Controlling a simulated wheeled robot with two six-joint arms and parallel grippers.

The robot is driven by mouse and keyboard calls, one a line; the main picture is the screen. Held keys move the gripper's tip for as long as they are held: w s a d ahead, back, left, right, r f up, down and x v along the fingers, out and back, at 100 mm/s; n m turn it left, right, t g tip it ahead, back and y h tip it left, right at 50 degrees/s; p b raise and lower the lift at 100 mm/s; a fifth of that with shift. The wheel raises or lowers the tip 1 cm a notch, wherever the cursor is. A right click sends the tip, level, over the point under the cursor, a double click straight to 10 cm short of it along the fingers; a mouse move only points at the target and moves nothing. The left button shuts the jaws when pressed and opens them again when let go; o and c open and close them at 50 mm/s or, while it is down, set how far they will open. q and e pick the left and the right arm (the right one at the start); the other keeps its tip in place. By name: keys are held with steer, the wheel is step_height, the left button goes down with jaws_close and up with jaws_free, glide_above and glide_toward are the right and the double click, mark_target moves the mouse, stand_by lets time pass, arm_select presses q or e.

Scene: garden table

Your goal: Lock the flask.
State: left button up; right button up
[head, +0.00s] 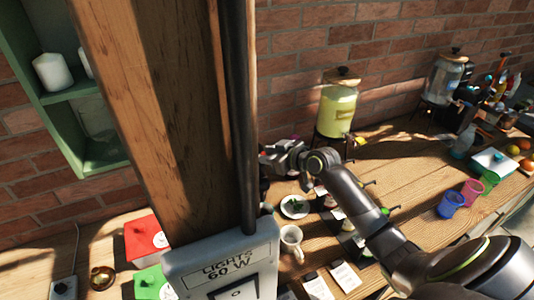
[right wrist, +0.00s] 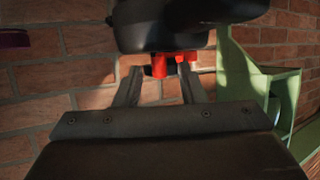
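A dark, rounded object (right wrist: 165,28) with small red parts (right wrist: 159,66) on its underside fills the top middle of the right wrist view. It may be the flask's top, but I cannot tell. My right gripper (right wrist: 160,76) has its two fingers apart, with the tips just under the dark object and close to the red parts. Whether they touch is unclear. In the head view my right gripper (head: 268,157) reaches left to the wooden post's edge, which hides what lies behind it. A speck of red shows near its tips. My left gripper is not in view.
A wooden post (head: 165,120) with a light switch box (head: 225,262) blocks the head view's middle left. Drink dispensers (head: 337,108) stand by the brick wall. A white mug (head: 291,240), a plate (head: 295,206) and coloured cups (head: 451,204) are on the table (head: 410,160).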

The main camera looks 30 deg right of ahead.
steer(key=shift+c, duration=0.5)
jaws_close()
